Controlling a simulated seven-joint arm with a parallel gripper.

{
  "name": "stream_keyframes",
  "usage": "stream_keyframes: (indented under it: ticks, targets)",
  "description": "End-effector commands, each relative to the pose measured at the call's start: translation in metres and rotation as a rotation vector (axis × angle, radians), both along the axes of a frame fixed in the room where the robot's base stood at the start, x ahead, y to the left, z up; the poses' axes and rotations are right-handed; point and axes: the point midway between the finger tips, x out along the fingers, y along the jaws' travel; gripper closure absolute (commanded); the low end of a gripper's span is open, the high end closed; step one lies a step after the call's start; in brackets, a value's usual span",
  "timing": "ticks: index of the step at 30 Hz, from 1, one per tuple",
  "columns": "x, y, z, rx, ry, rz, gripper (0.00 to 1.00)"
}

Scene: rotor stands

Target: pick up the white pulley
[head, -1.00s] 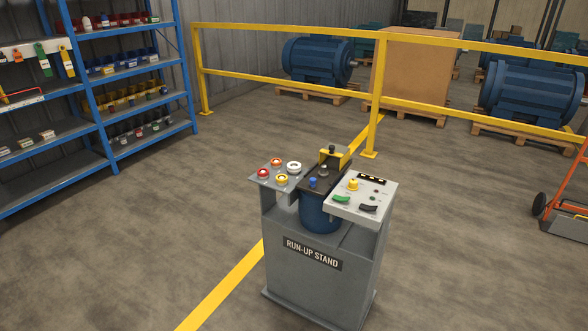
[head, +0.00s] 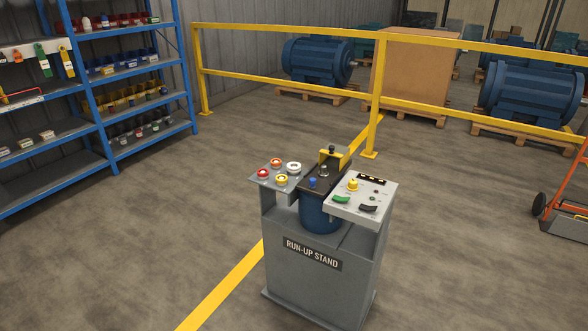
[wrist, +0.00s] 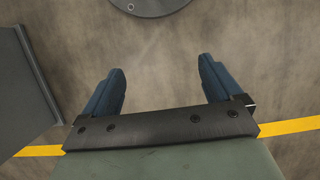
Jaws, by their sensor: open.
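The white pulley (head: 294,167) sits on the grey left shelf of the run-up stand (head: 280,235) in the head view, at that shelf's back right. A red and an orange pulley (head: 276,162) and a yellow pulley (head: 281,180) sit beside it. My gripper (wrist: 160,85) shows only in the wrist view. Its two blue fingers are wide apart with bare floor between them, and it holds nothing. The white pulley is not in the wrist view, so I cannot tell the distance from my gripper to it.
The stand's middle has a dark plate with a blue knob (head: 312,183) and a yellow bracket (head: 331,155). A control panel (head: 372,190) is on the right. A yellow railing (head: 290,78) runs behind. In the wrist view, a grey panel (wrist: 28,85) is at left and a grey disc (wrist: 150,4) at top.

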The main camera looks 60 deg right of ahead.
Motion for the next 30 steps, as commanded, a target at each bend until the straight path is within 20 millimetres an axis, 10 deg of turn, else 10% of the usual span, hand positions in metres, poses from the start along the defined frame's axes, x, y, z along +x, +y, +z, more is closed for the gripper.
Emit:
stream_keyframes:
  ticks: [17, 23, 30]
  targets:
    - [0.165, -0.04, 0.108, -0.055, -0.27, -0.141, 0.08]
    - [0.223, -0.092, 0.153, -0.113, -0.338, -0.298, 0.08]
    - [0.285, -0.203, 0.214, -0.225, -0.389, -0.602, 0.08]
